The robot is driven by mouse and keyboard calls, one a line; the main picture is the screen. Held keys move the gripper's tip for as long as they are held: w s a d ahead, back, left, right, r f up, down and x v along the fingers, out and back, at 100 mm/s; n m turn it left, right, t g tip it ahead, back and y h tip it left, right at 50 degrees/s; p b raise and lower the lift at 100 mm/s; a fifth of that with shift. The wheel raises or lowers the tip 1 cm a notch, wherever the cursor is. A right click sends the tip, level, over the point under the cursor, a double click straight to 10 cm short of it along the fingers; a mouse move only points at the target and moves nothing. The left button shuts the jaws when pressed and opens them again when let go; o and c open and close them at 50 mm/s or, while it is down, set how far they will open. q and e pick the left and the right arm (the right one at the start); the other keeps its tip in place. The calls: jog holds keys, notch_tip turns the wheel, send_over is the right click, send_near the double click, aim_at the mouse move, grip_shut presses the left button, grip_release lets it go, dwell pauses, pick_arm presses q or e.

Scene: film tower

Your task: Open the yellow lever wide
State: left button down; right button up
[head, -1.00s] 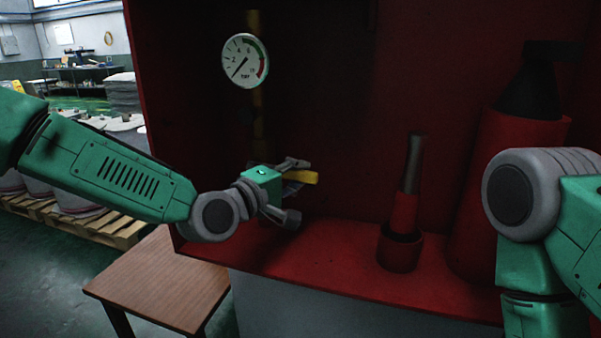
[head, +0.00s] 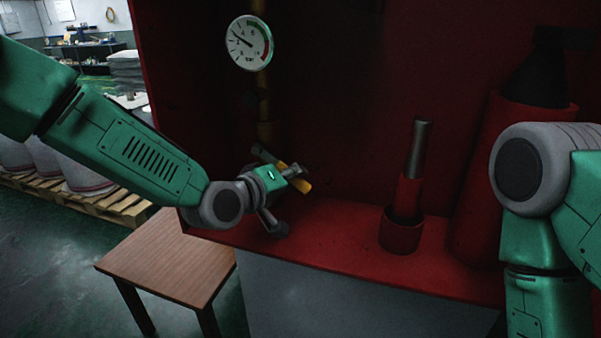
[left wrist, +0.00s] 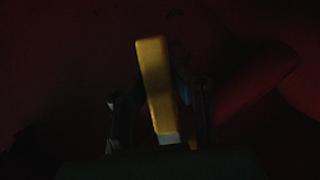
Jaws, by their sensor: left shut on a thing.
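The yellow lever (head: 304,187) shows inside the red cabinet in the head view, slanting down to the right. My left gripper (head: 287,197) is shut on it and hides its middle. In the left wrist view the yellow lever (left wrist: 155,80) stands almost upright between the two dark fingers of my left gripper (left wrist: 160,112). That view is very dark, so the finger contact is hard to make out. My right gripper is out of view; only part of my right arm shows at the right edge.
A round pressure gauge (head: 250,43) sits on the pipe above the lever, its needle pointing up-left. A red and grey nozzle (head: 410,185) stands in a holder, with a red cylinder (head: 485,175) beside it. A wooden table (head: 168,262) stands below left.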

pick_arm(q)
jog(key=shift+s+f, duration=0.3)
jog(key=shift+f, duration=0.1)
jog(key=c, duration=1.6)
grip_release()
jog(key=shift+c, duration=0.2)
jog(key=shift+o, duration=1.4)
jog(key=shift+s+a+r, duration=0.1)
jog(key=shift+s+r, duration=0.1)
jog(key=shift+s+a+r, duration=0.1)
jog(key=shift+s+r, duration=0.05)
jog(key=shift+w+a, duration=0.2)
jog(key=shift+w, duration=0.05)
jog(key=v, duration=1.2)
jog(key=shift+s, duration=0.15)
